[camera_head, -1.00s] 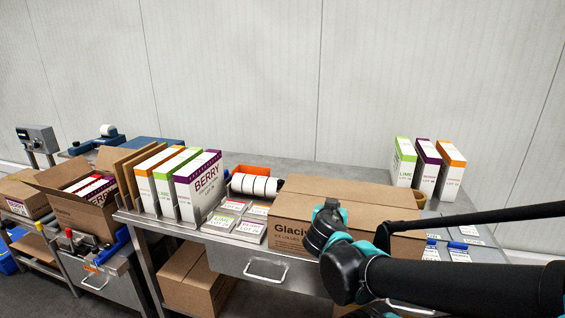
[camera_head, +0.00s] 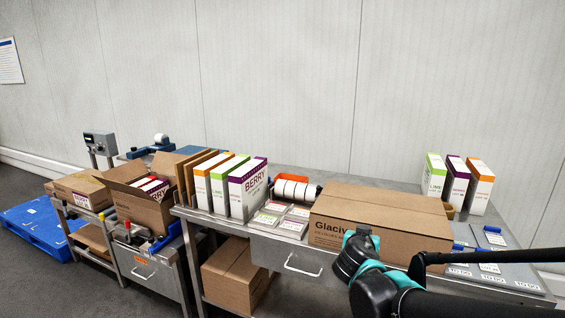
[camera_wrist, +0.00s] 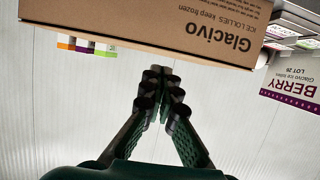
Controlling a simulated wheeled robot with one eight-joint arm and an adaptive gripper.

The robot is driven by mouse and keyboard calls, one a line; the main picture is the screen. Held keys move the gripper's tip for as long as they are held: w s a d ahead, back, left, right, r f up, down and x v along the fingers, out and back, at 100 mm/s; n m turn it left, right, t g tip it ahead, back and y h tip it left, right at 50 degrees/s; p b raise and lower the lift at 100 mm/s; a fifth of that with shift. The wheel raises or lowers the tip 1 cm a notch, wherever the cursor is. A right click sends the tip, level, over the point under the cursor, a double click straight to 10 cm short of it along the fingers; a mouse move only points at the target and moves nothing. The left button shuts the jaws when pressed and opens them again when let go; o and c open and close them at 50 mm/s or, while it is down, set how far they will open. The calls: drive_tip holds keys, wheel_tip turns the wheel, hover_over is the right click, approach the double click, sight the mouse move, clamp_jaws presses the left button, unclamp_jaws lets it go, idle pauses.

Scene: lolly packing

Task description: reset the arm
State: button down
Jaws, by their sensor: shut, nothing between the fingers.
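My arm (camera_head: 372,283) reaches in from the lower right in the head view, in front of the steel table. My gripper (camera_wrist: 162,80) shows in the wrist view with its dark fingertips together and nothing between them. In the wrist view, which is upside down, the brown Glacivo carton (camera_wrist: 150,22) lies just beyond the fingertips, apart from them. In the head view the same closed carton (camera_head: 375,222) stands on the table behind my arm, and my arm hides part of its front.
Berry, orange and lime boxes (camera_head: 247,190) stand left of the carton, with label rolls (camera_head: 297,190) behind. More boxes (camera_head: 457,185) stand at the back right. An open carton (camera_head: 138,200) stands on the left-hand station. A blue pallet (camera_head: 38,228) lies on the floor.

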drive_tip(key=s+d+f+n+g+y, duration=0.15)
drive_tip(key=s+f+g, duration=0.3)
drive_tip(key=f, duration=0.55)
drive_tip(key=s+a+f+n+g+y, duration=0.3)
drive_tip(key=s+a+f+g+y, duration=0.1)
drive_tip(key=s+a+f, duration=0.1)
drive_tip(key=shift+a+f, duration=0.35)
drive_tip(key=shift+a, duration=0.05)
